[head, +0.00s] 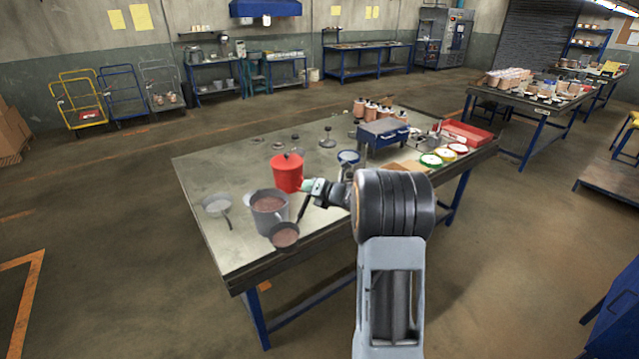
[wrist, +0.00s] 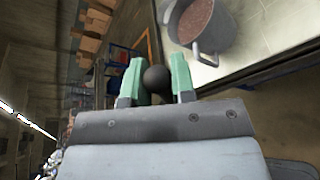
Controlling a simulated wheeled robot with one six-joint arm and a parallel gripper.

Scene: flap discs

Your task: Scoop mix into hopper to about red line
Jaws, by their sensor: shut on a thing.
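My gripper (head: 308,188) is shut on the dark handle (wrist: 155,80) of a scoop; the handle's rounded end shows between the green fingertips (wrist: 157,76) in the wrist view. The scoop's round bowl (head: 285,236) holds brown mix and looks roughly level, in front of the pot. A grey pot (head: 257,219) with brown mix (head: 268,203) inside stands on the table; a grey pot with mix also shows in the wrist view (wrist: 222,22). A red vessel (head: 287,174) stands behind the pot. I cannot tell whether it is the hopper. No red line is visible.
A pale, handled pan (head: 215,205) lies left of the pot on the table (head: 230,245). The table's front-left corner is bare.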

